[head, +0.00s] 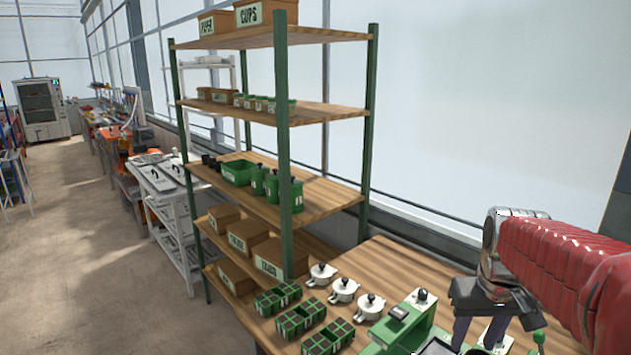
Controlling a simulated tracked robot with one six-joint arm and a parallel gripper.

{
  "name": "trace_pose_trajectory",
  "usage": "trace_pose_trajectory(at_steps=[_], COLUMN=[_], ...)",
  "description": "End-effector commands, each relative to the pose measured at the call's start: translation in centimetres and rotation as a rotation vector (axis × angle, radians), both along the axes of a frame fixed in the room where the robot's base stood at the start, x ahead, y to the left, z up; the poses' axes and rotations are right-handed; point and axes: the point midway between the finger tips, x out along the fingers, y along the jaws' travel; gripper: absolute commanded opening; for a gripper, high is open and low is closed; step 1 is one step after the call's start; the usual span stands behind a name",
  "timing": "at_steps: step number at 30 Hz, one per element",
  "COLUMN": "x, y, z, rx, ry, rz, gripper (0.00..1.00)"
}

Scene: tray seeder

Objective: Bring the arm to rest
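My arm (565,265), in a ribbed red cover, reaches in from the right edge in the head view. It ends in a metal wrist and a dark gripper (479,338) above the right part of the wooden bench. The gripper points down, with its two fingers apart and nothing seen between them. The green seeder (405,322) is below and left of the gripper. Its lower part is cut off by the frame edge, and the gripper hides some of it.
Green cell trays (303,318) and several white lidded pots (343,290) stand on the wooden bench (420,262). A green-posted shelf (284,140) with boxes and green containers rises behind them. Open floor (90,260) lies at left.

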Motion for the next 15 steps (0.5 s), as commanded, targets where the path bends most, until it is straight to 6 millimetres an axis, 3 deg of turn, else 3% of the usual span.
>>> trace_pose_trajectory(at_steps=[15], x=[-7.3], y=[7.1], z=[-1.1], rx=[0.019], ry=[-0.122], rz=[-0.063], gripper=[0.39])
